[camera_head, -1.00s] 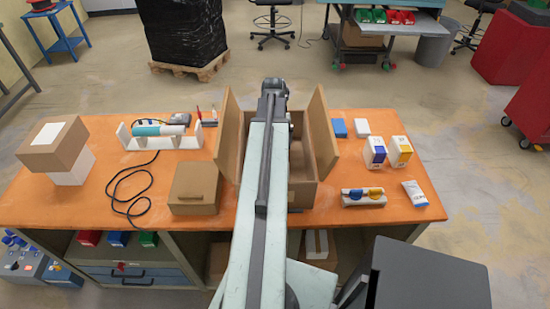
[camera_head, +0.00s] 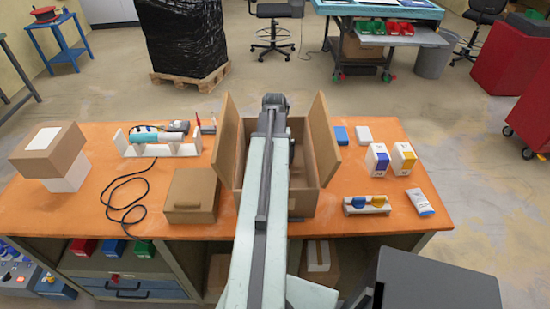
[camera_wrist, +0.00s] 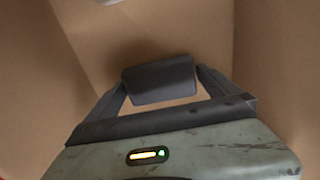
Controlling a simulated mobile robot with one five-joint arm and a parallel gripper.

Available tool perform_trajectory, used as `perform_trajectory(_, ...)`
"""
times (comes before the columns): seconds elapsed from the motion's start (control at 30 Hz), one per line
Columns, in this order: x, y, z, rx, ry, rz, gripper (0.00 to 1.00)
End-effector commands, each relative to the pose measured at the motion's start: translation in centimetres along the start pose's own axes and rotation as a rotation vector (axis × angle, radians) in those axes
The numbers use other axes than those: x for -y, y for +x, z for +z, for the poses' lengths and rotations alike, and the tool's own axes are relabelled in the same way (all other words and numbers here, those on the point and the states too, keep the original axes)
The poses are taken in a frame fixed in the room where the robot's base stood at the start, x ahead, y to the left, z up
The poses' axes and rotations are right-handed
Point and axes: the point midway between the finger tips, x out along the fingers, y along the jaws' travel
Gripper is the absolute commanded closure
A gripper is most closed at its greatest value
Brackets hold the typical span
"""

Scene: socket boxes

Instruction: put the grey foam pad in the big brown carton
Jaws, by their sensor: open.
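The big brown carton (camera_head: 305,199) stands open on the orange bench in the head view, flaps up at both sides. My arm reaches over it and hides much of its inside. In the wrist view, brown carton walls (camera_wrist: 275,60) surround my gripper (camera_wrist: 160,84). A dark grey block, which looks like the grey foam pad (camera_wrist: 160,80), is between the open fingers, inside or just above the carton. I cannot tell whether the fingers touch it or how far it is from the carton floor. The head view does not show the pad.
A closed smaller brown box (camera_head: 191,196) stands left of the carton. A stacked box (camera_head: 50,150), a cable (camera_head: 125,205) and a white rack (camera_head: 160,148) are further left.

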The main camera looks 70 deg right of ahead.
Motion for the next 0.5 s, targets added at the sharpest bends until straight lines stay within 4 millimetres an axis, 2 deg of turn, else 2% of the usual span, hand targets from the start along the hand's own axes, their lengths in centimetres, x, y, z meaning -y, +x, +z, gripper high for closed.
perform_trajectory(0.17, 0.0, -1.4, 0.0, 0.0, 0.001, 0.0, 0.0)
perform_trajectory(0.27, 0.0, -3.0, 0.0, 0.0, 0.001, 0.0, 0.0)
perform_trajectory(0.5, -0.1, -8.4, 0.0, 0.0, 0.001, 0.0, 0.0)
